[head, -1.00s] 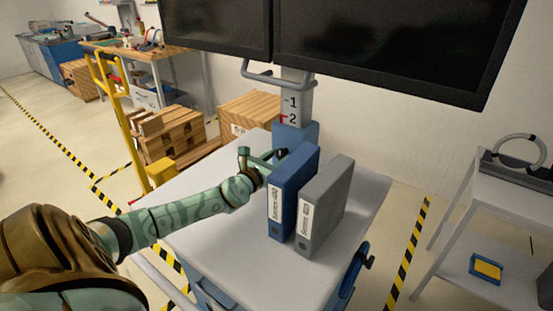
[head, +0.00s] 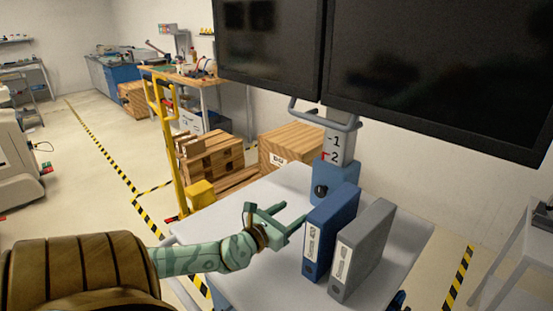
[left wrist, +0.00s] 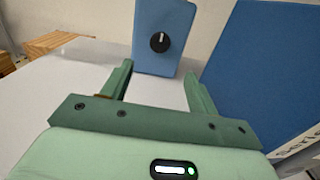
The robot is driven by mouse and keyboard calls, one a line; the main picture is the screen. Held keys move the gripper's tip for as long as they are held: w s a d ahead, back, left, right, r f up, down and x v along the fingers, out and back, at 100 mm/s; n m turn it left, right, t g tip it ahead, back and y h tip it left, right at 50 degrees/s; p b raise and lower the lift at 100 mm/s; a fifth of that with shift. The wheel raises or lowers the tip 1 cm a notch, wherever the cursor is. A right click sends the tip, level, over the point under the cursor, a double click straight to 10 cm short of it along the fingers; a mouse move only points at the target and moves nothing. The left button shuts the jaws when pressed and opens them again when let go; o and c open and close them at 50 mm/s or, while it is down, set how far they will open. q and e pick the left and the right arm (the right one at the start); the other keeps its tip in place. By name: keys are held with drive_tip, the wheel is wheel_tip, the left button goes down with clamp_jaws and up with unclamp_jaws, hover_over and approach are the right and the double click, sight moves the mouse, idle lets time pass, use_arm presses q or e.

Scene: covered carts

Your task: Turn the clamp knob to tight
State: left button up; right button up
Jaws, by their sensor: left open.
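The black clamp knob (head: 321,190) sits on the front of the blue clamp block (head: 344,178) at the foot of the grey monitor column. In the left wrist view the round knob (left wrist: 159,42), with a white pointer line roughly upright, shows on the blue block (left wrist: 177,18). It lies ahead, between the lines of my two fingers. My left gripper (head: 291,214) is open and empty over the cart top, in front of the knob and apart from it. In the left wrist view the open gripper (left wrist: 159,72) shows nothing between its fingers. My right gripper is not in view.
A blue binder (head: 332,228) and a grey binder (head: 364,245) stand upright on the cart top (head: 255,285), close to the right of my left gripper. Two dark monitors (head: 430,70) hang above, with a grey handle (head: 318,115) below. The cart top left of the gripper is clear.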

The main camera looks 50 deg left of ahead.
use_arm(q)
drive_tip(key=s, duration=0.4)
drive_tip(key=shift+s+d, duration=0.25)
drive_tip(key=shift+s, duration=0.15)
drive_tip(key=shift+f, duration=0.1)
